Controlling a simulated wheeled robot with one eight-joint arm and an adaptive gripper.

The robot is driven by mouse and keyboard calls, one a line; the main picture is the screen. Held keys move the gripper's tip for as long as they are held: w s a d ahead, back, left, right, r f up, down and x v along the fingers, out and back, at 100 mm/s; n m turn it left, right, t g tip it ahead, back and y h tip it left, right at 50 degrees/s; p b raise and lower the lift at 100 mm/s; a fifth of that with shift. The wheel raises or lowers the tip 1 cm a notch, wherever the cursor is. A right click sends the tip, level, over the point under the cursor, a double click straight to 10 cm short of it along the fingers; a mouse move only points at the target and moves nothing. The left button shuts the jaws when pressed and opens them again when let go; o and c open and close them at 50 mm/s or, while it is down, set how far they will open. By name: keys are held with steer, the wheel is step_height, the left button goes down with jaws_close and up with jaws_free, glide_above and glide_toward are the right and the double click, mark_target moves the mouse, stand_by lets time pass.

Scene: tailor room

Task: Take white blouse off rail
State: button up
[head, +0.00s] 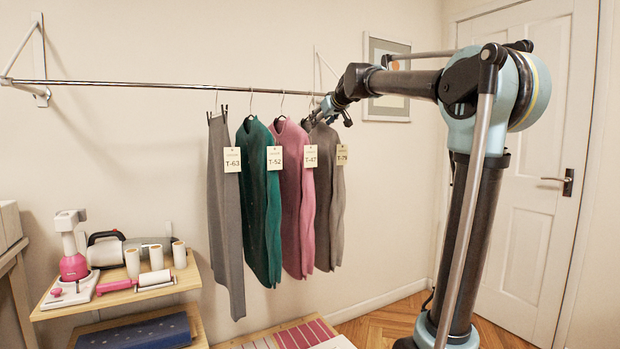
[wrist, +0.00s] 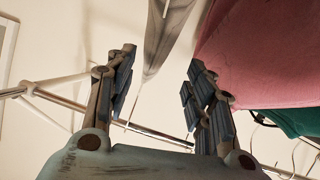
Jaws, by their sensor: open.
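The rail (head: 160,86) runs along the wall with several garments on hangers; I see no white blouse on it. From left hang grey trousers (head: 224,220) tagged T-63, a dark green top (head: 260,215), a pink top (head: 292,205) and a grey-brown top (head: 328,215) at the right end. My gripper (head: 328,106) is at rail height by the grey-brown top's hanger. In the wrist view my gripper (wrist: 161,62) is open, with a greyish piece of cloth (wrist: 165,45) showing between and beyond the fingers. The pink top (wrist: 255,55) is just right of them.
A wooden shelf unit (head: 115,298) with a pink-based device (head: 74,265), white rolls (head: 180,255) and a lint roller (head: 155,278) stands at lower left. A low surface with striped cloth (head: 305,335) lies below the garments. A framed picture (head: 388,78) and white door (head: 535,230) are at right.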

steer(key=shift+x, duration=2.7)
steer(key=shift+w+d, duration=0.1)
steer(key=shift+d, duration=0.1)
jaws_close()
